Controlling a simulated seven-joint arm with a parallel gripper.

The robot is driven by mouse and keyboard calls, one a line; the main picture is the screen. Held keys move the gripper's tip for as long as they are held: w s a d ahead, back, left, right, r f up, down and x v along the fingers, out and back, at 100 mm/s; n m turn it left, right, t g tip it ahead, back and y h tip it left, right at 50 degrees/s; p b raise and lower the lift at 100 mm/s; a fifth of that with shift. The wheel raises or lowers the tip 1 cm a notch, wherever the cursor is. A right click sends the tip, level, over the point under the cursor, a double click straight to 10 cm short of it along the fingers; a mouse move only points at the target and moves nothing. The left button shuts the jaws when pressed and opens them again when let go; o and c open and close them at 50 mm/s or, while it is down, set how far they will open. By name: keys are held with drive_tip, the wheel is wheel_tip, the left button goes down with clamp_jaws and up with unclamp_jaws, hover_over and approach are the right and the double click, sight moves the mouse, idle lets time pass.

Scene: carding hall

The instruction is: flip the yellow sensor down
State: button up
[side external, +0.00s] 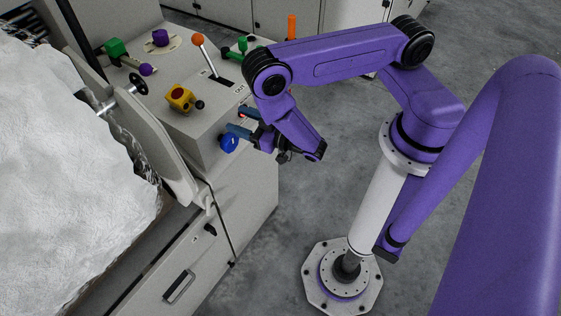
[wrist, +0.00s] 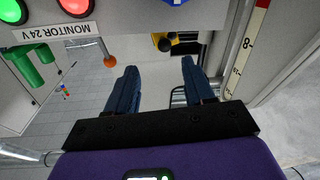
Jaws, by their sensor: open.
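A blue knob (side external: 229,143) sits on the console front close to my fingers. An orange-topped lever (side external: 198,40), a green knob (side external: 115,47) and a purple knob (side external: 160,37) stand on the console (side external: 205,130). A handwheel (side external: 138,83) is at left.

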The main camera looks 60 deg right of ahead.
drive_tip(key=s, duration=0.7)
drive_tip(key=s+a+m+g+y, duration=0.1)
drive_tip(key=s+a+g, duration=0.4)
drive_tip(key=a+g, duration=0.6)
drive_tip(key=s+r+n+g+y, duration=0.1)
drive_tip(key=s+r+n+g, duration=0.3)
drive_tip(key=s+r, duration=0.3)
drive_tip(key=shift+a+r+g, duration=0.15)
drive_tip(key=shift+r+g, duration=0.55)
drive_tip(key=shift+r, duration=0.1)
